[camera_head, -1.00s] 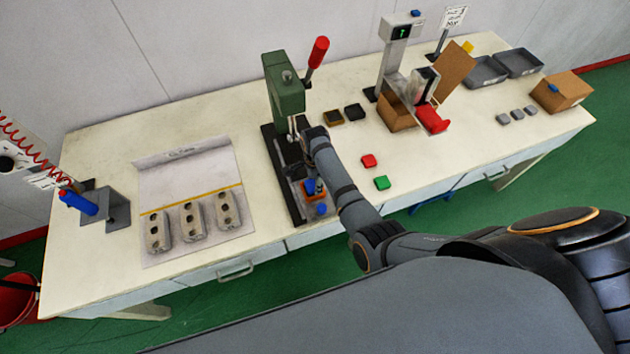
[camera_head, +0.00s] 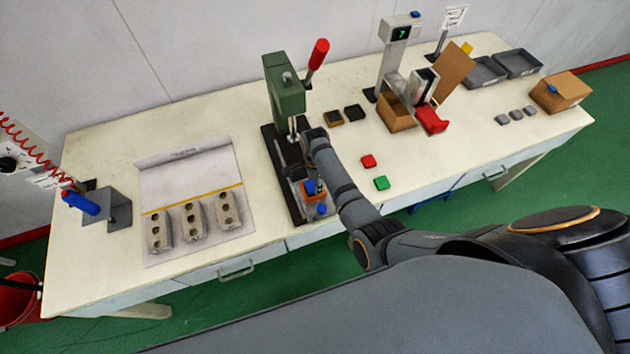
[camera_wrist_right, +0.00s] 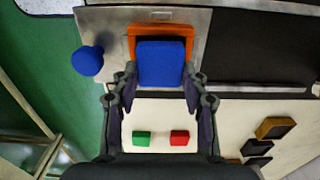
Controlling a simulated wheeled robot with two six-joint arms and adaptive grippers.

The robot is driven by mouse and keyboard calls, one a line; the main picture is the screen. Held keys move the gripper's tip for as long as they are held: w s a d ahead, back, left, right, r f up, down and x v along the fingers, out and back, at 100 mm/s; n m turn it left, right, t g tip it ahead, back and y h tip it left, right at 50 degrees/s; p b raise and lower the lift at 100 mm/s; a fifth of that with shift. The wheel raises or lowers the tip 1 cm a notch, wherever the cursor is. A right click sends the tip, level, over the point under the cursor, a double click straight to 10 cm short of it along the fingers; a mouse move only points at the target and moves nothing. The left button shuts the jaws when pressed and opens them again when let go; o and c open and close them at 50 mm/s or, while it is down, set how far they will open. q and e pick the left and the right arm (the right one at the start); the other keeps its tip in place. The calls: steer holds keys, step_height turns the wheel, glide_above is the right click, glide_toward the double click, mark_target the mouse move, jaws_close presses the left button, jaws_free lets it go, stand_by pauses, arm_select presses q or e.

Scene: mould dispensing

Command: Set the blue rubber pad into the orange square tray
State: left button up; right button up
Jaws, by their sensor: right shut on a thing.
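The blue rubber pad (camera_wrist_right: 161,64) is between the fingers of my right gripper (camera_wrist_right: 161,85), which is shut on it. In the right wrist view the pad overlaps the orange square tray (camera_wrist_right: 160,30), whose rim shows along the top and sides. I cannot tell whether the pad touches the tray floor. In the head view my right gripper (camera_head: 318,187) is over the tray (camera_head: 314,198) at the front of the press base, and the pad (camera_head: 309,187) shows partly beside the fingers. My left gripper is not in view.
The green press (camera_head: 285,85) with a red-knobbed lever stands behind the tray. A blue knob (camera_wrist_right: 87,61) is beside the tray on the metal plate. Red (camera_head: 368,161) and green (camera_head: 381,183) buttons lie to the right. Three grey moulds (camera_head: 193,222) lie on a sheet at left.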

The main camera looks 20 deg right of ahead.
steer(key=shift+f, duration=0.35)
stand_by(0.4)
steer(key=o, duration=1.2)
step_height(320, 180, up, 12)
steer(key=shift+r, duration=0.1)
